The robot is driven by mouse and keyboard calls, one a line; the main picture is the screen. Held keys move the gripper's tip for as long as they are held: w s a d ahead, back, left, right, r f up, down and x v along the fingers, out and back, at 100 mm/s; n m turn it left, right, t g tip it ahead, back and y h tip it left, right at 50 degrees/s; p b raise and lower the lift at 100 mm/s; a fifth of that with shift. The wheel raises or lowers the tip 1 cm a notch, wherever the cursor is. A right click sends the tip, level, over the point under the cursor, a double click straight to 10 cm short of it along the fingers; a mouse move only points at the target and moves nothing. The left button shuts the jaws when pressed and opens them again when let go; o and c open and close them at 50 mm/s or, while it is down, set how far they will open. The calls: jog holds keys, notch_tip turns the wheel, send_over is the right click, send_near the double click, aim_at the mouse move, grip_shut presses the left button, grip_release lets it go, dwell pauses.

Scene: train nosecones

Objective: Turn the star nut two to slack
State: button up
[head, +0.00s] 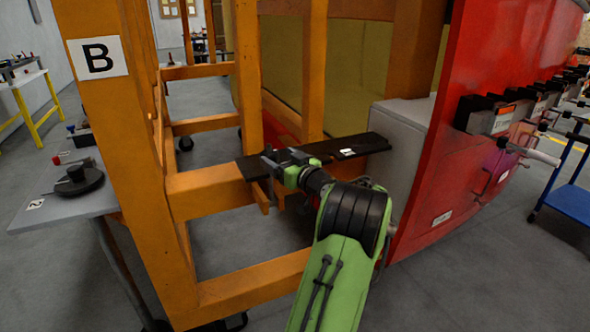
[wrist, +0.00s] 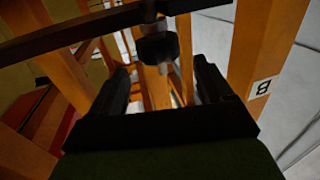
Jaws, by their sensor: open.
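A dark knob-like nut (wrist: 157,48) hangs on a rod below a dark bar in the wrist view; I take it for the star nut, though its lobes are not clear. My gripper (wrist: 161,68) is open, with one finger to each side and the nut ahead between the fingertips. I see no contact. In the head view my gripper (head: 268,165) is at the left part of the dark bar (head: 325,150), which lies across the orange frame. The nut is hidden there. The bar's small white label (head: 347,152) is too small to read.
Orange frame beams (head: 205,190) stand close around my gripper, one post marked B (head: 97,57). A red panel (head: 470,130) and a grey box (head: 405,130) are to the right.

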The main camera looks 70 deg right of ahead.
jog(key=v, duration=0.8)
jog(key=shift+a, duration=0.1)
